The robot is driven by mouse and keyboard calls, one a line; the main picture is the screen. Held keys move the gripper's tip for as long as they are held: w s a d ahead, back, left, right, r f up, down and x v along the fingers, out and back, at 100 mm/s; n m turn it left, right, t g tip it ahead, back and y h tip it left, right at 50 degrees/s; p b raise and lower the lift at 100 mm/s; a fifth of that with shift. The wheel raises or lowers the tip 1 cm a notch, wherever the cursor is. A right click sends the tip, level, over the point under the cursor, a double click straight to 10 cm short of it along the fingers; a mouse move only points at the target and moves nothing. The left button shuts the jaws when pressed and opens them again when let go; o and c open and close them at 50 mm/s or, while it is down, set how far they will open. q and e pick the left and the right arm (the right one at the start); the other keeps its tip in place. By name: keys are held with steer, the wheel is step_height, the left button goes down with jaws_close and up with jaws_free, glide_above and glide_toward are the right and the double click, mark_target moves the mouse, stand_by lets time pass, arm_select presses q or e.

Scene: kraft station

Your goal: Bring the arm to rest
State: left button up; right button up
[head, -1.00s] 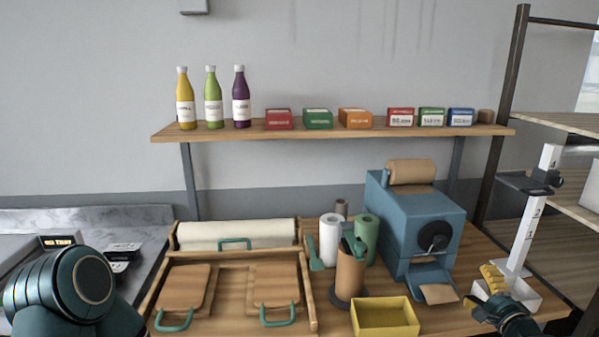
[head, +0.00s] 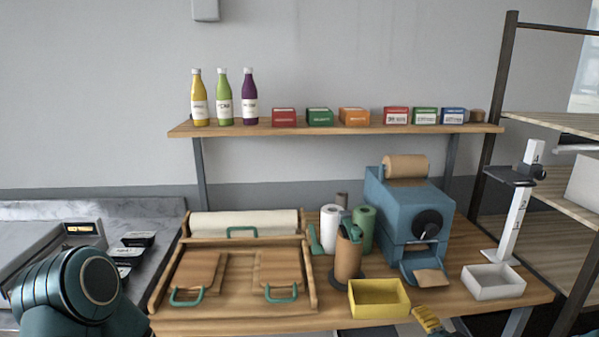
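The yellow ribbed end of what looks like my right gripper (head: 427,319) shows at the bottom edge, in front of the table and just right of the yellow box. Most of it is cut off by the frame, so its opening and any held thing cannot be made out. A dark teal rounded link of my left arm fills the lower left corner. My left gripper is outside the view.
A yellow open box (head: 379,298), a white tray (head: 493,281), a blue dispenser (head: 410,220) and a wooden board station (head: 232,272) stand on the table. A shelf (head: 340,129) holds bottles and small boxes. A rack (head: 496,130) stands at right.

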steer(key=s+a+f+n+g+y, duration=0.1)
steer(key=s+a+f+n+g, duration=0.3)
steer(key=a, duration=0.3)
steer(key=s+a+f+n+g, duration=0.2)
steer(key=s+a+f, duration=0.2)
steer(key=a+f, duration=0.2)
steer(key=s+a+f+n+g, duration=0.2)
steer(key=s+a+n, duration=0.1)
steer(key=s, duration=0.4)
steer(key=s+a+f+n+g, duration=0.3)
steer(key=s+n, duration=0.1)
steer(key=s, duration=0.3)
steer(key=shift+s+a+f+g+h, duration=0.25)
steer(key=shift+s+f+g+h, duration=0.05)
steer(key=shift+s+f, duration=0.1)
